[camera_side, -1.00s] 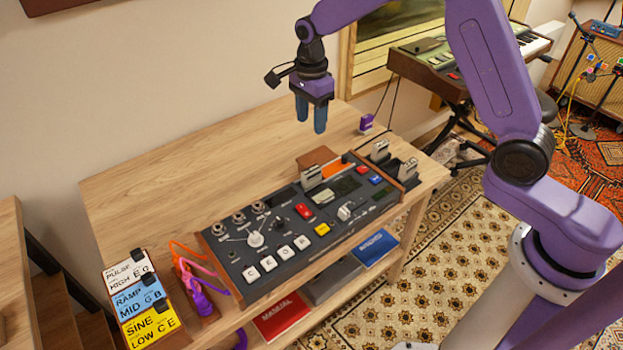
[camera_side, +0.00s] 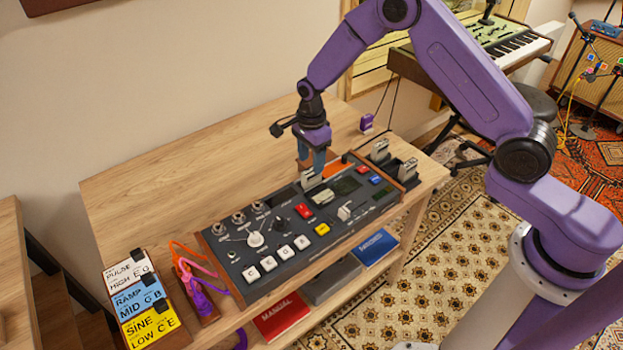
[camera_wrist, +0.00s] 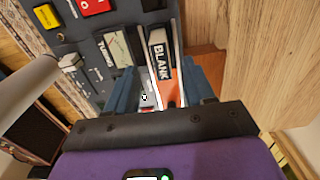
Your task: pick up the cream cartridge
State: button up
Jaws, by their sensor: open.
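The cream cartridge (camera_side: 311,179) stands upright at the back edge of the dark control box (camera_side: 272,228) in the side view. My gripper (camera_side: 312,163) is low over it, fingers pointing down, with the fingertips at about its top. In the wrist view, a pale-edged cartridge with a BLANK label (camera_wrist: 159,58) lies between the two blue fingers of my gripper (camera_wrist: 162,88). The fingers are open, with gaps at their sides. I cannot tell whether either finger touches the cartridge, and its lower part is hidden.
Two grey cartridges (camera_side: 380,150) stand at the box's right end. A purple block (camera_side: 366,123) sits at the table's back edge. Coloured labelled blocks (camera_side: 139,297) are at the front left. The table (camera_side: 180,175) behind the box is clear.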

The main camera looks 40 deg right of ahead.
aim_at(311, 169)
notch_tip(311, 169, down, 5)
jog(key=shift+w+d, duration=0.1)
dwell(0.3)
grip_shut()
jog(key=shift+r, duration=0.1)
